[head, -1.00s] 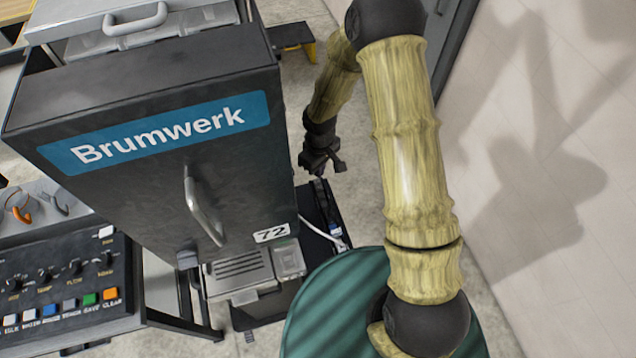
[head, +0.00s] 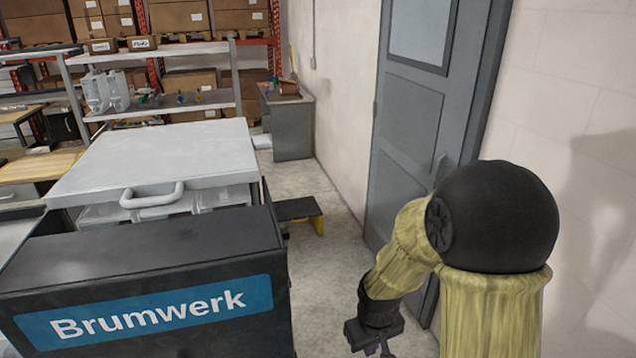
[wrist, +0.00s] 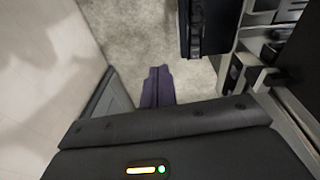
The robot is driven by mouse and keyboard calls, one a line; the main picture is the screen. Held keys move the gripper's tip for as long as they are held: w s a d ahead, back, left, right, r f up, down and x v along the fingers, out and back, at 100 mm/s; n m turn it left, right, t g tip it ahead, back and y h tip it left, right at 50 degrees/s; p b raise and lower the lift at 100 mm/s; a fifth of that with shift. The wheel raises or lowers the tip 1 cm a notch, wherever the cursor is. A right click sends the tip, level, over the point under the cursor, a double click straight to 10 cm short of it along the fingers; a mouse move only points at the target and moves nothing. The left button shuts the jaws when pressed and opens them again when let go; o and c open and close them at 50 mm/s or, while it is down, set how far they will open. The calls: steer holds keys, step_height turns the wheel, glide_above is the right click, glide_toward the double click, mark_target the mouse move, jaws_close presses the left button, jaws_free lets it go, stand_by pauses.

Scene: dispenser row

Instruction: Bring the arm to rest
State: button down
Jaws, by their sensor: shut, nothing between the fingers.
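My gripper (head: 374,347) hangs low at the bottom of the head view, at the end of my bamboo-patterned arm, to the right of the black Brumwerk machine. In the wrist view my gripper (wrist: 157,88) shows its dark fingers closed together, with bare floor beyond them and nothing held. My arm is bent, with its black round joint high at the right of the head view. The fingertips are apart from everything around them.
The Brumwerk machine (head: 150,290) stands at the left. A black step with yellow legs (head: 300,209) is behind it. A grey door (head: 410,130) and white wall are at the right. Shelves with boxes (head: 180,18) stand at the back. Bare floor (head: 330,265) runs between.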

steer(key=s+d+r+m+b, duration=0.1)
steer(key=s+d+m, duration=0.1)
steer(key=s, duration=0.1)
steer(key=s+d+r+m+t+b, duration=0.1)
steer(key=s+d+r+m, duration=0.1)
steer(key=s, duration=0.2)
steer(key=shift+s+r, duration=0.2)
steer(key=shift+r, duration=0.05)
steer(key=shift+d, duration=0.1)
